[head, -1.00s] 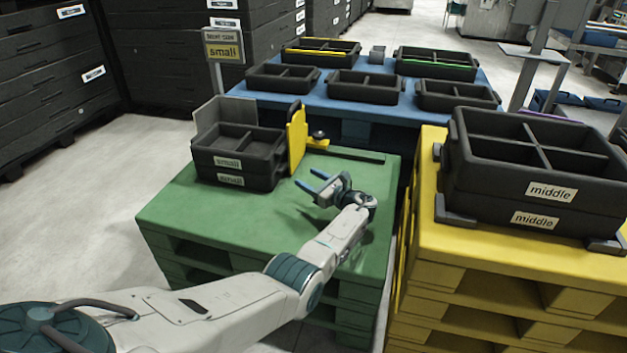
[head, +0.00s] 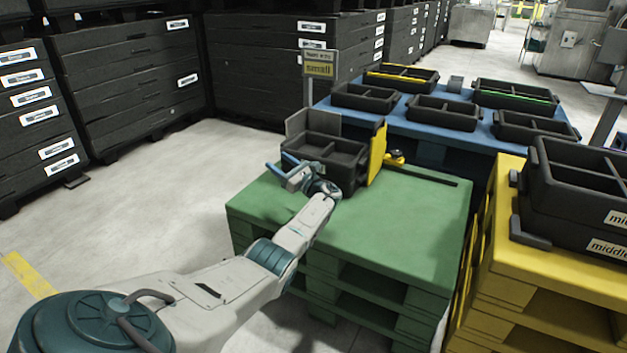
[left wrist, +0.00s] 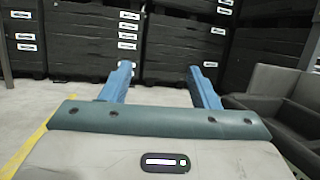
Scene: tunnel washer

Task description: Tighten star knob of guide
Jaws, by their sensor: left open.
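The yellow guide (head: 376,153) stands upright on the green pallet against the right side of the small black crates. Its star knob (head: 396,157), dark on a yellow base, sits at its right foot. My left gripper (head: 279,164) is open and empty, in front of the left side of the small crate (head: 335,150) and to the left of the guide. In the left wrist view its two blue fingers (left wrist: 160,85) are spread with nothing between them. The guide and knob do not show in that view. My right gripper is out of view.
The green pallet (head: 400,220) has a clear top right of my arm, with a dark slot behind. A yellow pallet (head: 520,250) with middle crates stands right. A blue pallet (head: 435,115) with several trays is behind. A sign post (head: 308,92) rises behind the small crates.

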